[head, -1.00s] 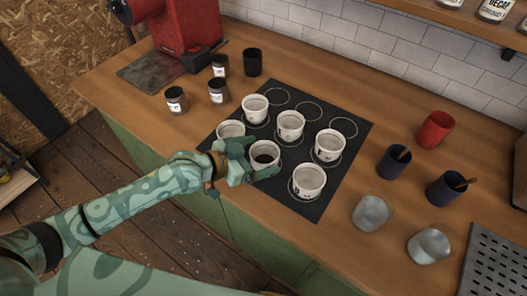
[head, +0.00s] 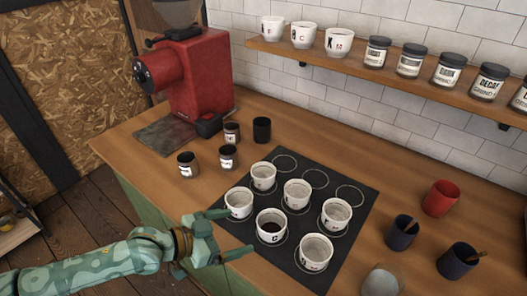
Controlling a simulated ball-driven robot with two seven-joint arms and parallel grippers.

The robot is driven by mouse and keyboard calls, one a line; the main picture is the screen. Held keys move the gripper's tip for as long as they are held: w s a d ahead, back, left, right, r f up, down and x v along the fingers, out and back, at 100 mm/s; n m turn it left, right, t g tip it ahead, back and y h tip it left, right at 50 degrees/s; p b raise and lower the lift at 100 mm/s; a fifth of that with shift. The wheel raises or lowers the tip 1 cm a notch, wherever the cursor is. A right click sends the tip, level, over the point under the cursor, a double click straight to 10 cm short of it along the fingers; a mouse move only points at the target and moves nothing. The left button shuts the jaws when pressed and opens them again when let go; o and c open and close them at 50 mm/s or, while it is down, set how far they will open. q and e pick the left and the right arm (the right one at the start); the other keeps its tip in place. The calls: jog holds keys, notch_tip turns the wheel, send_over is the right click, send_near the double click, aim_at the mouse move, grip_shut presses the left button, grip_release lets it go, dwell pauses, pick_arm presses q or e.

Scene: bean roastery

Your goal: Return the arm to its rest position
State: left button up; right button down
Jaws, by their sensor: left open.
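My left gripper (head: 226,237) is open and empty at the front edge of the counter, just left of a white cup with dark contents (head: 271,226). I see a gap between the fingers and that cup, though the far finger reaches close to its side. Its arm comes in from the lower left. The cup stands upright on the black mat (head: 318,181) among several other white cups, such as the one at the left (head: 239,203). My right gripper is not in view.
A red grinder (head: 187,80) stands at the back left, with small dark-lidded jars (head: 188,165) before it. A red cup (head: 440,198) and dark blue cups (head: 402,232) stand at the right. A wall shelf (head: 365,75) holds cups and jars.

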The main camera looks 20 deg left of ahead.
pick_arm(q)
jog(key=shift+d, duration=0.1)
jog(key=s+y, duration=0.1)
jog(key=s+d+m+y, duration=0.1)
jog(key=s+d+f+y, duration=0.1)
jog(key=s, duration=0.1)
jog(key=shift+d+y, duration=0.1)
jog(key=shift+y, duration=0.3)
jog(key=s+a+n+g+y, duration=0.1)
jog(key=s+a+g+y, duration=0.1)
jog(key=s+a+y, duration=0.4)
jog(key=s+a+n+g+y, duration=0.1)
jog(key=s+a+n+y, duration=0.2)
jog(key=a, duration=0.6)
jog(key=s+d+f+g+h, duration=0.1)
jog(key=s+d+f, duration=0.1)
jog(key=f, duration=1)
jog(key=s+d+f+g+h, duration=0.1)
jog(key=d+f, duration=0.2)
jog(key=f, duration=0.9)
jog(key=s+f+n+g+h, duration=0.1)
jog(key=s+f+n+g, duration=0.1)
jog(key=s+f, duration=1.5)
jog(key=s+g, duration=0.1)
jog(key=s, duration=0.1)
jog(key=shift+s+f, duration=0.25)
jog(key=shift+s, duration=0.15)
